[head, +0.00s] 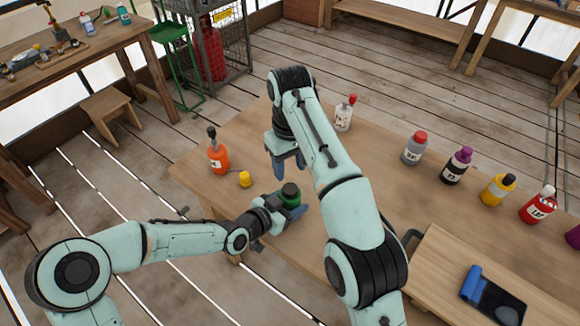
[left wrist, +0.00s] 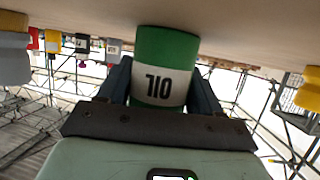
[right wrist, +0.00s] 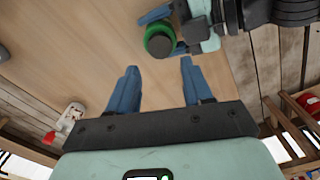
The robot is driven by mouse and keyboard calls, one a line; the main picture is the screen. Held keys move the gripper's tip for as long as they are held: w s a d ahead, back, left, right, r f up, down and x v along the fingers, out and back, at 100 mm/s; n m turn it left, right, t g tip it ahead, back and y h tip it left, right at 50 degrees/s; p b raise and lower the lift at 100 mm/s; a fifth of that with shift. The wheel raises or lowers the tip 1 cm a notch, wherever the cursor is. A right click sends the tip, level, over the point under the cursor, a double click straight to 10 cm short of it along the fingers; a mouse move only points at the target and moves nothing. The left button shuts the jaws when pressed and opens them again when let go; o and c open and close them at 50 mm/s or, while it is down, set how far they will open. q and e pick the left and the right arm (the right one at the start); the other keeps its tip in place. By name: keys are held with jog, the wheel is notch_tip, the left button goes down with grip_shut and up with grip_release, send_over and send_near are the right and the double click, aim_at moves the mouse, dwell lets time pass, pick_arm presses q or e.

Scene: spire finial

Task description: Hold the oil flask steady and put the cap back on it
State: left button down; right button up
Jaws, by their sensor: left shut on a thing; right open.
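The oil flask (head: 292,200) is green with a white band and stands on the wooden table. My left gripper (head: 279,204) is shut around its side. The left wrist view shows the flask (left wrist: 165,88) upside down between both fingers, with its lettering readable. The right wrist view shows its round dark top inside a green ring (right wrist: 160,42); I cannot tell whether this dark part is a cap. My right gripper (head: 285,164) is open and empty above the table, just behind the flask. Its spread blue fingers also show in the right wrist view (right wrist: 158,85).
A small yellow piece (head: 245,179) lies left of the flask, near an orange bottle (head: 218,158). A white bottle with a red top (head: 343,115) stands behind my right arm. Several capped bottles line the right side. A wooden board (head: 450,262) is at front right.

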aim_at(289, 189)
jog(key=shift+f, duration=4)
jog(key=c, duration=0.9)
jog(key=o, duration=1.3)
jog(key=shift+c, duration=0.2)
jog(key=shift+a, duration=0.1)
jog(key=shift+s, duration=0.1)
jog(key=shift+a, duration=0.1)
jog(key=shift+d+r, duration=0.15)
jog(key=shift+r, duration=1.75)
jog(key=shift+d+r, duration=0.1)
jog(key=shift+r, duration=1.8)
